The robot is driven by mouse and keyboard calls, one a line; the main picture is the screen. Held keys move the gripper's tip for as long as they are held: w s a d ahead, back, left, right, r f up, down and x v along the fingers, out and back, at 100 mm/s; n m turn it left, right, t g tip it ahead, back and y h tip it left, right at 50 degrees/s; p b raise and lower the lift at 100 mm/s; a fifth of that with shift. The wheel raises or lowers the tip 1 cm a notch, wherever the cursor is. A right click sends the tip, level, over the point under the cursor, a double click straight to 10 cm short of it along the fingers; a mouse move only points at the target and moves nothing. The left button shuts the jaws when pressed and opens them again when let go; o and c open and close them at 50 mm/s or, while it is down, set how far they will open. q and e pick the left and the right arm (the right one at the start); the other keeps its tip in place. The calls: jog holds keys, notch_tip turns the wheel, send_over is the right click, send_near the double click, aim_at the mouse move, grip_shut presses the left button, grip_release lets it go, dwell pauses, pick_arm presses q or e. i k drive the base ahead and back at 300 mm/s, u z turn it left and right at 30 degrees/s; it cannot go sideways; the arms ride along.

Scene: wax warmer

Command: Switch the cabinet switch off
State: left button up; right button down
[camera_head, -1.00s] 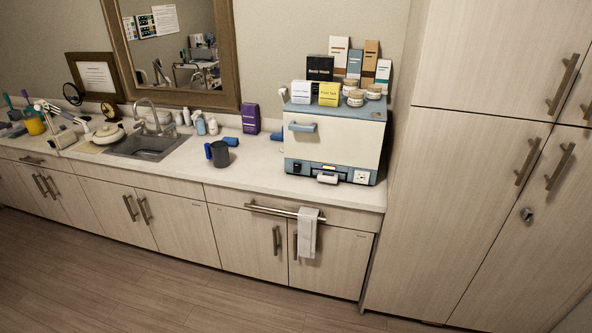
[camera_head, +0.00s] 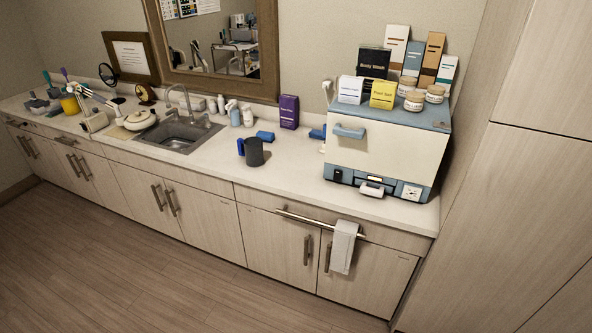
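The white and blue cabinet (camera_head: 385,150) stands on the counter at the right, upright, with its door shut and a blue handle (camera_head: 349,131) at the door's upper left. Its blue lower front panel bears a small black switch (camera_head: 338,175) at the left; I cannot tell which way it is set. The panel also has a pale pull (camera_head: 371,189) in the middle and a white plate (camera_head: 411,192) with dark marks at the right. Neither of my grippers shows in the head view.
Boxes and jars (camera_head: 415,101) crowd the cabinet's top. A dark mug (camera_head: 254,152) and a purple box (camera_head: 289,111) stand left of it. A towel (camera_head: 343,246) hangs on the front rail. A tall cupboard (camera_head: 500,220) stands at the right. The floor (camera_head: 170,280) in front is clear.

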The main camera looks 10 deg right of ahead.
aim_at(337, 176)
jog(key=i, duration=1.7)
jog(key=z, duration=0.5)
